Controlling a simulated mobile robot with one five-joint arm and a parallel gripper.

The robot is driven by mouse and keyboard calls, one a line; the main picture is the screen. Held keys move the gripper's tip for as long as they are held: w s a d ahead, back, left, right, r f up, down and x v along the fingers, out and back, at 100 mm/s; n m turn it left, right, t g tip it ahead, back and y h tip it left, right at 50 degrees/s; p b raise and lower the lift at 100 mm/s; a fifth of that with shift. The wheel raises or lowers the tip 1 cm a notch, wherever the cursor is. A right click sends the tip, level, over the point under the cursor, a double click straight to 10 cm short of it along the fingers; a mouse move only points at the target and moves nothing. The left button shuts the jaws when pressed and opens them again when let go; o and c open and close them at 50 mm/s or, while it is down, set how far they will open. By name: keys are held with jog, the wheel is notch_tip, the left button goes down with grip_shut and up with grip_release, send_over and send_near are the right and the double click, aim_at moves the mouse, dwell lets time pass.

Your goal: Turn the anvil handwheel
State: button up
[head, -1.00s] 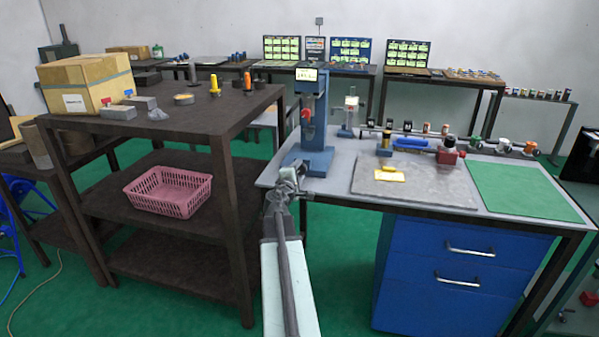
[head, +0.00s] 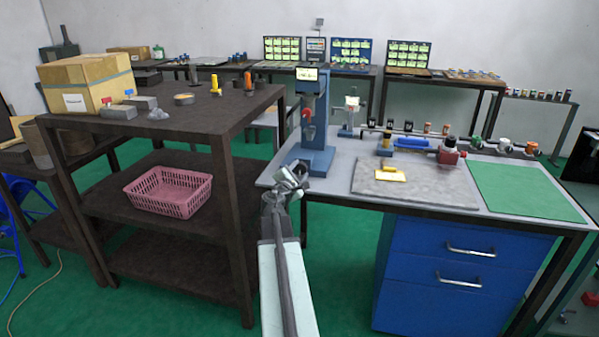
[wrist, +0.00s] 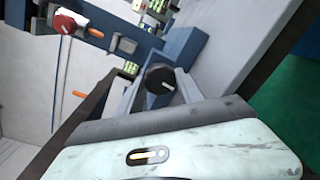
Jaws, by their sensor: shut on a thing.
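The blue bench tester (head: 318,150) stands at the left end of the grey worktable, with a small lit display on top and a red part on its front. In the wrist view, the anvil handwheel (wrist: 159,77) is a round black knob with a pale mark. It sits between the grey fingers of my gripper (wrist: 157,90), which are shut on it. In the head view, my gripper (head: 293,174) is at the tester's base, and the handwheel cannot be made out behind it. In the wrist view, the tester's blue body (wrist: 190,48) and red part (wrist: 66,23) lie beyond.
A dark shelf rack (head: 225,125) with a pink basket (head: 168,190) stands close on the left. To the right, the worktable holds a grey plate (head: 425,190) with a yellow piece and a green mat (head: 515,188). Blue drawers (head: 465,260) are below.

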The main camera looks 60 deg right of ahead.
jog(key=o, duration=1.4)
jog(key=shift+c, duration=0.2)
jog(key=shift+a, duration=0.1)
jog(key=v, duration=0.7)
jog(key=shift+a+p, duration=0.3)
jog(key=shift+a, duration=0.05)
